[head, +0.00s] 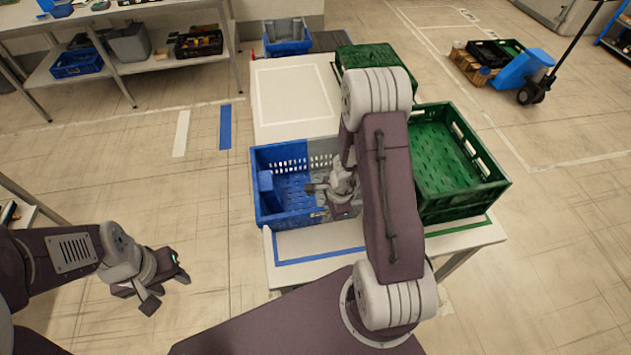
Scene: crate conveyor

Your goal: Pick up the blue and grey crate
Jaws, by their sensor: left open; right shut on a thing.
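The blue and grey crate (283,157) sits on the near part of the white table. Its left part is blue and its right part is grey. My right gripper (315,199) is shut at the crate's near side, on its grey part. The forearm hides much of the crate's right side, and the exact grip on the wall is hard to see. My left gripper (167,290) is open and empty. It hangs over the floor, left of the table and apart from the crate.
A green crate (497,182) stands close on the right, with another green crate (350,57) behind. The white table (290,95) has bare room behind the blue and grey crate. Another blue crate (287,46) is at the back. A pallet jack (525,68) stands far right.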

